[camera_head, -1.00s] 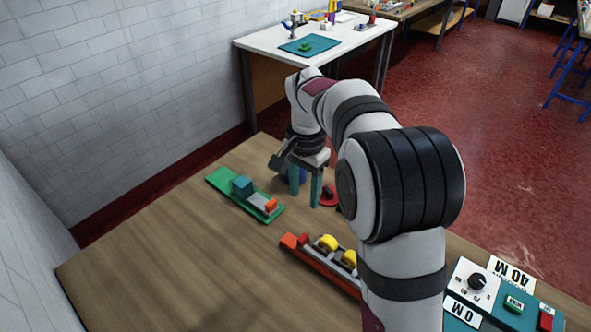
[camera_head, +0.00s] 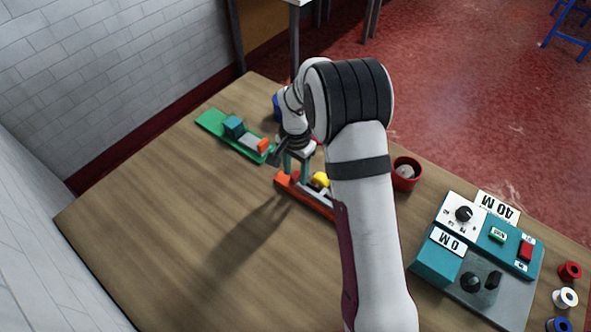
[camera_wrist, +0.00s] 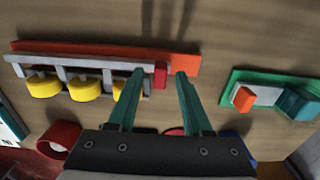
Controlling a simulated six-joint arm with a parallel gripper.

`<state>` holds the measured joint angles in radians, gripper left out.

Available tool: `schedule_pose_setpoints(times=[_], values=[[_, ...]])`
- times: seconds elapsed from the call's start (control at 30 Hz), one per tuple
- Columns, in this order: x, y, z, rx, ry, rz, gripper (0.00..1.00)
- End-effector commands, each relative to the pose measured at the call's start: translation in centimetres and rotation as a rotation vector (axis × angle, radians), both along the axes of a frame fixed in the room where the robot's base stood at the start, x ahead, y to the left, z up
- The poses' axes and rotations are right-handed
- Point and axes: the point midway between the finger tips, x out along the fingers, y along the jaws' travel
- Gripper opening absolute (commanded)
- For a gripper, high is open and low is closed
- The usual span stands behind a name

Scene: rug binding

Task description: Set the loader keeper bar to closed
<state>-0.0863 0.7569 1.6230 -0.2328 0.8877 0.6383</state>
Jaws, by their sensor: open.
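The loader appears to be the orange-red rail (camera_head: 318,205) with yellow rounded pieces along it, partly hidden behind my arm. In the wrist view, a grey slotted bar (camera_wrist: 62,62) runs along the orange base (camera_wrist: 110,50), beside the yellow pieces (camera_wrist: 84,88). A small red block (camera_wrist: 160,75) is at the bar's right end. I cannot tell which part is the keeper bar or its setting. My gripper (camera_head: 296,167) is open above the rail's left end. In the wrist view its teal fingertips (camera_wrist: 160,72) appear on either side of the red block; contact is unclear.
A green fixture (camera_head: 212,120) with a teal block and an orange block lies left of the rail. A red cup (camera_head: 407,172) stands to the right. A teal control box (camera_head: 436,264) and several small spools (camera_head: 565,298) are at the right. The left tabletop (camera_head: 150,240) is clear.

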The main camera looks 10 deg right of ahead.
Motion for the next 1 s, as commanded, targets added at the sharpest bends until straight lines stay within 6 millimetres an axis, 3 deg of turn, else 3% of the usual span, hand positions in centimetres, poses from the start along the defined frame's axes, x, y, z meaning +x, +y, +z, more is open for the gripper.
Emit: schedule_pose_setpoints(times=[0.03,0.3,1.0], values=[[0.01,-0.01,0.02,0.0,0.0,0.0,0.48],[0.01,0.0,0.05,0.0,0.0,0.0,0.0],[0.02,-0.01,0.1,-0.001,-0.001,0.0,0.0]])
